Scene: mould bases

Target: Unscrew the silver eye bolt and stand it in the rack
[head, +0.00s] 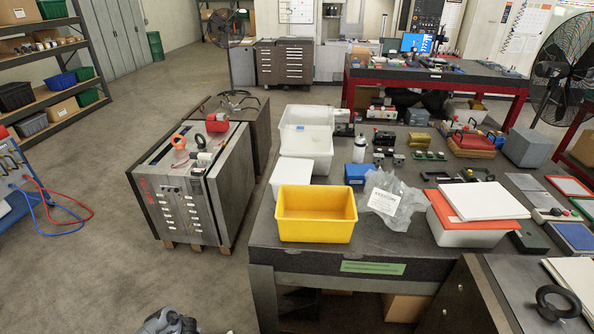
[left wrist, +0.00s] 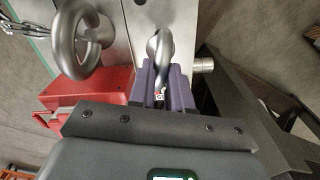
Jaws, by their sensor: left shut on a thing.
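In the left wrist view a silver eye bolt (left wrist: 160,42) stands on a pale metal block (left wrist: 120,50). My left gripper (left wrist: 162,85) has its purple fingers shut on this eye bolt, with the ring showing beyond the fingertips. Its lower end is hidden by the fingers, so I cannot tell whether it is still in its hole. A second, larger-looking grey eye bolt (left wrist: 82,40) is to the left, apart from the fingers. I cannot make out the rack for certain in either view. My right gripper is out of view.
A red box (left wrist: 90,92) lies close left of my fingers, and a dark metal frame (left wrist: 245,90) is to the right. In the head view a yellow bin (head: 316,230) stands at the bench's front edge. A black eye bolt (head: 558,303) is at lower right.

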